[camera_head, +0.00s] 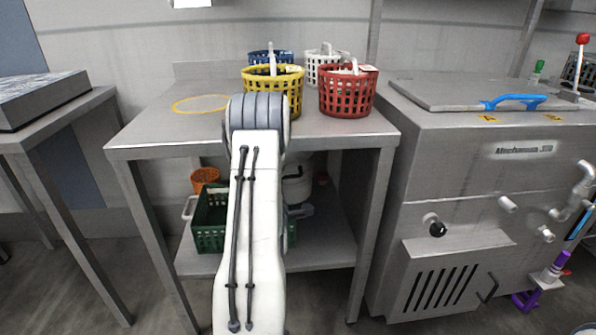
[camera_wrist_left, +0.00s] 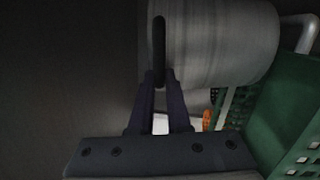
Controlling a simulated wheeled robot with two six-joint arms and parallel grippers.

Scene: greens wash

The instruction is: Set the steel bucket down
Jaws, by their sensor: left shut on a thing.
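The steel bucket (camera_wrist_left: 222,42) fills the top of the left wrist view as a grey ribbed cylinder. My left gripper (camera_wrist_left: 160,78) is shut on its dark handle grip (camera_wrist_left: 159,38). The green crate (camera_wrist_left: 280,108) is close beside the bucket, on the right of that view. In the head view my left arm covers the gripper and most of the space behind it. A pale cylinder (camera_head: 298,186), perhaps the bucket, partly shows beside the arm at the lower shelf. I cannot tell whether the bucket touches a surface. My right gripper is not clearly seen.
The steel table (camera_head: 140,133) carries yellow (camera_head: 286,97), red (camera_head: 347,95), blue and white baskets and a yellow ring (camera_head: 190,111). Its lower shelf (camera_head: 325,245) holds the green crate and an orange basket (camera_head: 204,178). A steel washer (camera_head: 470,170) stands right.

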